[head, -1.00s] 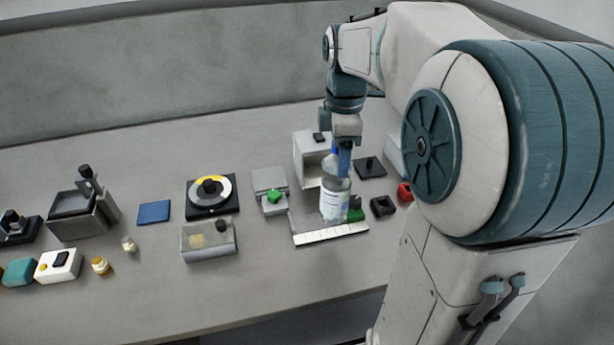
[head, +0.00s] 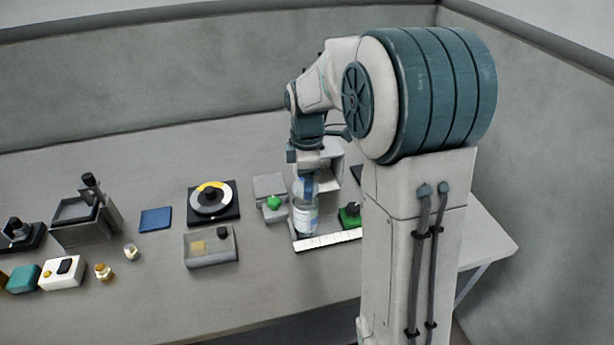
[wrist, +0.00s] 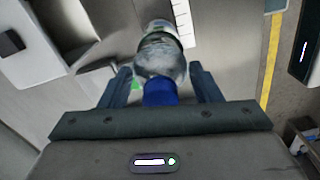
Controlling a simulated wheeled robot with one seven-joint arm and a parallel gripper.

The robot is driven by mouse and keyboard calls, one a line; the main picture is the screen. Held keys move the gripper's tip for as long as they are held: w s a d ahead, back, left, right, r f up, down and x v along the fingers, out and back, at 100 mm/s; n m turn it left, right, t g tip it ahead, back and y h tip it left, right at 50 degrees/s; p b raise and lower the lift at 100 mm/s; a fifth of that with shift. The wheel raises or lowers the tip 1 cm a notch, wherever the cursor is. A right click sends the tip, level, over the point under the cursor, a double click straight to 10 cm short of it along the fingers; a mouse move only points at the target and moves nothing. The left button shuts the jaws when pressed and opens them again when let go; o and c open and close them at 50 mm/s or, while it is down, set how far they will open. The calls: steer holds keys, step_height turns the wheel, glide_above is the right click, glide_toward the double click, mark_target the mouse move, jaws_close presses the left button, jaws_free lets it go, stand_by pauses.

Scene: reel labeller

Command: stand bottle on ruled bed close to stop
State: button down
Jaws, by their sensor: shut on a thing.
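The bottle (head: 305,219) is clear with a pale label and a blue cap. It stands upright over the left end of the ruled bed, just behind the white ruled strip (head: 330,240); I cannot tell whether its base touches the bed. My gripper (head: 304,188) is above it, shut on its upper part. In the wrist view the bottle (wrist: 160,58) lies between the fingers of my gripper (wrist: 165,85), blue cap (wrist: 160,93) nearest. A green-and-black block (head: 349,216) sits at the bed's right; whether it is the stop is unclear.
A grey stand with a green knob (head: 273,202) is close on the bottle's left. A pale open box (head: 328,172) stands behind. A clear-fronted tray (head: 210,249) and a dial on a black base (head: 212,203) are farther left. The table front is clear.

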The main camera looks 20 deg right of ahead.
steer(key=shift+f, duration=0.1)
steer(key=shift+c, duration=2.3)
jaws_free()
